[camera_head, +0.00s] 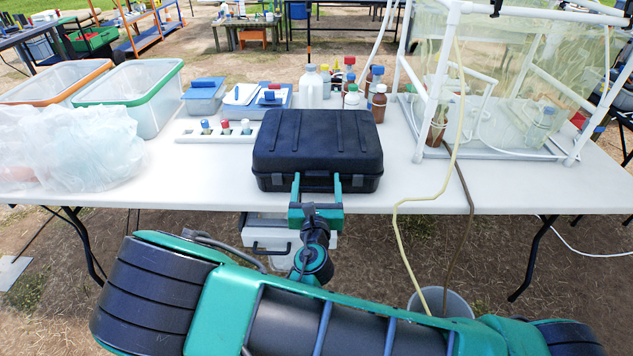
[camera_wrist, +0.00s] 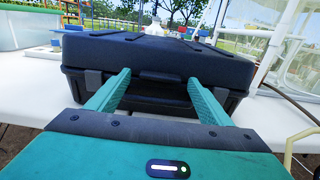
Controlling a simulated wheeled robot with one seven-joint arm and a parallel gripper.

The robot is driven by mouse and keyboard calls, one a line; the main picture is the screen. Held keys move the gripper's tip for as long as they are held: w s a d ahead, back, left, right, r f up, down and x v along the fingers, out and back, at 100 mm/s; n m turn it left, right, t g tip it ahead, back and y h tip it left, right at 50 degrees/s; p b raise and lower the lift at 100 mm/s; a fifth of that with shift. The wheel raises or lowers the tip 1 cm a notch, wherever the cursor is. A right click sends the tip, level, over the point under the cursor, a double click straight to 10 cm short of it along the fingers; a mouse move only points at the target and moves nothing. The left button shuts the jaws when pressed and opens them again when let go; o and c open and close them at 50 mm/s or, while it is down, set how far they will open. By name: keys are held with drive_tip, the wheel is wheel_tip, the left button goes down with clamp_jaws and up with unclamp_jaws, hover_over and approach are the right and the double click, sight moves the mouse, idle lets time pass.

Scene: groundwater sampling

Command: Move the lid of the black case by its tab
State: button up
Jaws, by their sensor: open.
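The black case (camera_head: 318,142) is closed and lies flat at the front middle of the white table. Its ribbed lid (camera_head: 315,130) is down. In the wrist view the case (camera_wrist: 150,62) fills the middle, with a dark tab (camera_wrist: 160,76) on the lid's front edge and a latch near each front corner. My gripper (camera_head: 317,180) is open at the front of the case. In the wrist view its two green fingers (camera_wrist: 160,88) point at the case front, one to either side of the tab. I cannot tell whether the fingertips touch the case.
Several bottles (camera_head: 345,85) stand behind the case. A white vial rack (camera_head: 217,131) is at its left, near clear bins (camera_head: 132,92) and plastic bags (camera_head: 78,148). A clear tent with a white pipe frame (camera_head: 445,75) stands at the right. The table (camera_head: 510,190) is bare at front right.

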drive_tip(key=shift+w, duration=0.25)
drive_tip(key=c, duration=1.5)
drive_tip(key=shift+r, duration=0.15)
